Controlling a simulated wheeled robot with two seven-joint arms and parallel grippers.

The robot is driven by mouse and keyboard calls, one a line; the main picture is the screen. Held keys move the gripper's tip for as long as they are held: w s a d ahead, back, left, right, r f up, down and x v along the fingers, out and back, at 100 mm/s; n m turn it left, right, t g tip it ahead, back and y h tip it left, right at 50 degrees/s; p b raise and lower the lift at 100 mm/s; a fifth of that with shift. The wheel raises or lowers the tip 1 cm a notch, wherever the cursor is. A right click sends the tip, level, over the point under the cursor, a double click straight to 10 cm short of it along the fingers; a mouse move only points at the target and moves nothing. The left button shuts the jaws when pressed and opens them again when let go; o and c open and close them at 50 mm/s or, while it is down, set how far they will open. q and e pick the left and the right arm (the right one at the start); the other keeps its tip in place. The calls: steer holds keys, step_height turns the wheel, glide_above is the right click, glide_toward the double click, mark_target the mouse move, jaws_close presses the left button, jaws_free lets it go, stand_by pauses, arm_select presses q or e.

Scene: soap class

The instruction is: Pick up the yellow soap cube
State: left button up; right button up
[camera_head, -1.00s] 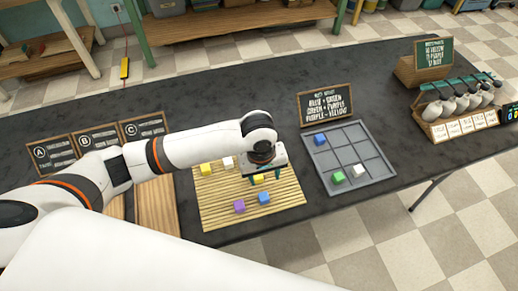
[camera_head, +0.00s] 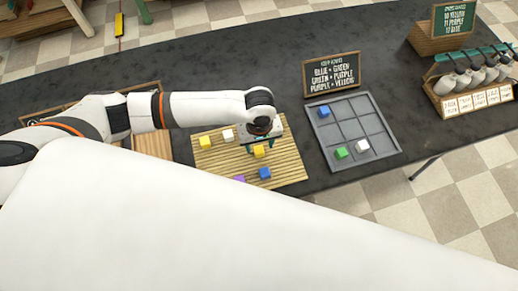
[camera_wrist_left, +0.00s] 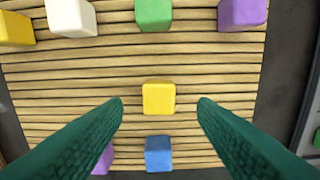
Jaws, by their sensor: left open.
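A yellow soap cube (camera_head: 259,151) lies on the slatted bamboo mat (camera_head: 287,166), below my left gripper (camera_head: 259,147). In the left wrist view this yellow cube (camera_wrist_left: 158,98) sits centred between the two green fingers of my left gripper (camera_wrist_left: 160,108). The fingers are open on either side of it and do not touch it. A second yellow cube (camera_head: 205,143) lies at the mat's left side and shows at the top left of the wrist view (camera_wrist_left: 14,29). My right gripper is not in view.
White (camera_wrist_left: 71,17), green (camera_wrist_left: 153,14) and purple (camera_wrist_left: 241,13) cubes line one mat edge. A blue cube (camera_wrist_left: 158,153) lies close to the centred yellow one. A grey grid tray (camera_head: 371,102) holding blue, green and white cubes stands right, before a recipe sign (camera_head: 333,73).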

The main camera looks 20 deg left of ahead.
mark_target(259, 150)
arm_select(q)
step_height(259, 150, down, 3)
steer(key=shift+a+f, duration=0.1)
steer(key=c, duration=1)
steer(key=shift+c, duration=0.2)
